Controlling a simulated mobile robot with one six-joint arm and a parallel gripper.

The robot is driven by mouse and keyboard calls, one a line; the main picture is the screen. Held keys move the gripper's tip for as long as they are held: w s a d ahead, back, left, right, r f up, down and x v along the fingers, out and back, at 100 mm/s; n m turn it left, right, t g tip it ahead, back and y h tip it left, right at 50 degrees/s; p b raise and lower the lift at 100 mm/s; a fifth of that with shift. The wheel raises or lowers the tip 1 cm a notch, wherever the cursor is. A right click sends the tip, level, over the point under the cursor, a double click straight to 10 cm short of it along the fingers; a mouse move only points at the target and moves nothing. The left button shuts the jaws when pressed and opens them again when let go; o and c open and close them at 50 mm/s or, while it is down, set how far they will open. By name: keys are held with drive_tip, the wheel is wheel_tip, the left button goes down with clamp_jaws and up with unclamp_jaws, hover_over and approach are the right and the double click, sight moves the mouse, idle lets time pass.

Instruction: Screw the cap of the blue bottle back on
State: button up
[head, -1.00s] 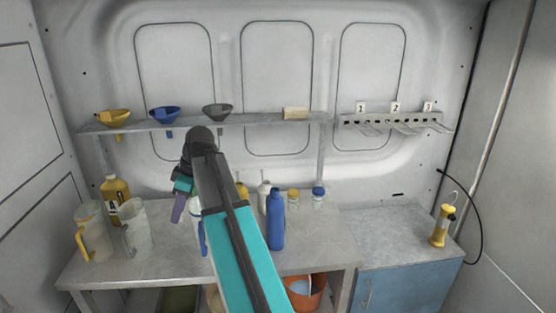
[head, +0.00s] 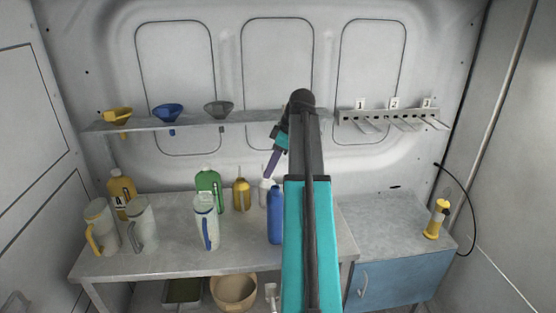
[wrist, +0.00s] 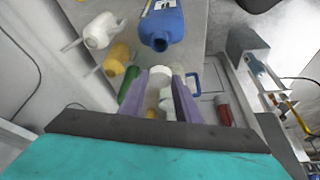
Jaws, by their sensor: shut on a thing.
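The blue bottle (head: 275,213) stands upright near the front right of the metal table. In the wrist view the blue bottle (wrist: 164,22) shows its open, uncapped mouth just beyond my fingertips. My gripper (head: 271,170) is above the blue bottle and slightly left of it, pointing down. In the wrist view my gripper (wrist: 160,76) is shut on a small pale round piece, which looks like the cap (wrist: 160,70). The cap is apart from the bottle's mouth. In the head view the cap is too small to make out.
A white bottle (head: 264,191) stands close behind the blue bottle. A yellow bottle (head: 241,196), a green bottle (head: 209,183) and a jug with a blue handle (head: 205,228) stand to its left. The shelf (head: 190,124) with funnels runs behind. My arm hides the table's right part.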

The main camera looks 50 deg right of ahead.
drive_tip(key=shift+s+d+r, duration=0.3)
drive_tip(key=shift+s+d, duration=0.4)
drive_tip(key=shift+d, duration=0.2)
drive_tip(key=shift+a+m, duration=0.1)
drive_tip(key=shift+m, duration=0.3)
drive_tip(key=shift+m+h, duration=0.4)
drive_tip(key=shift+m, duration=0.4)
drive_tip(key=shift+s+f+b, duration=0.1)
drive_tip(key=shift+f+b, duration=0.95)
drive_tip(key=shift+f, duration=1.8)
drive_tip(key=shift+f, duration=0.6)
drive_tip(key=shift+c, duration=0.2)
drive_tip(key=shift+t, duration=0.3)
